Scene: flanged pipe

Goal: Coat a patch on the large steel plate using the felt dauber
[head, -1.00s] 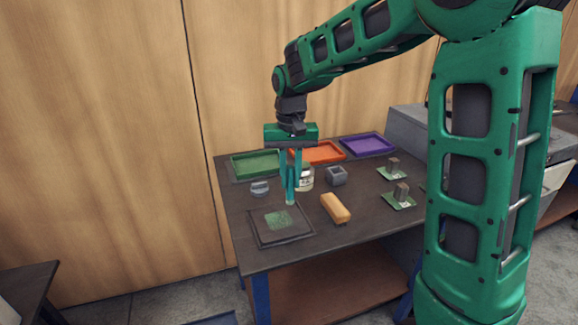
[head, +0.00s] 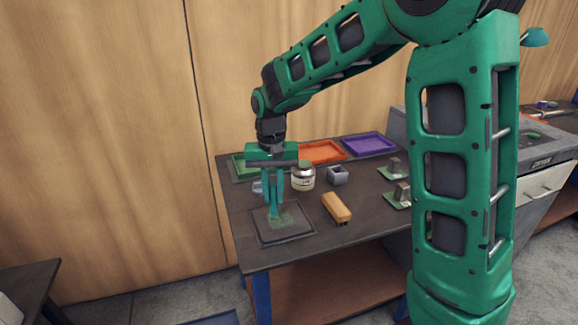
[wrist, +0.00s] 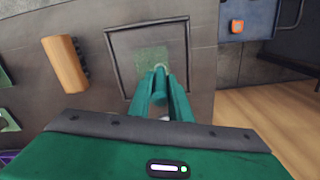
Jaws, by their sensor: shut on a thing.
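The large steel plate (head: 293,236) lies flat on the table, a dark square with a raised-looking border and a speckled green patch (head: 290,215) on it. It also shows in the wrist view (wrist: 118,58), with the green patch (wrist: 150,60) near its middle. My gripper (head: 273,200) is shut on the felt dauber (head: 273,210), a slim upright teal stick with a pale tip. The dauber (wrist: 160,85) points down at the plate beside the patch. I cannot tell whether its tip touches the plate.
A lidded jar (head: 303,180) stands behind the plate. A wooden-backed brush (head: 336,207) lies to its right, with a grey cup (head: 338,175) behind. Green, orange (head: 321,152) and purple (head: 369,145) trays line the back. Two small green plates with blocks (head: 396,195) sit at right.

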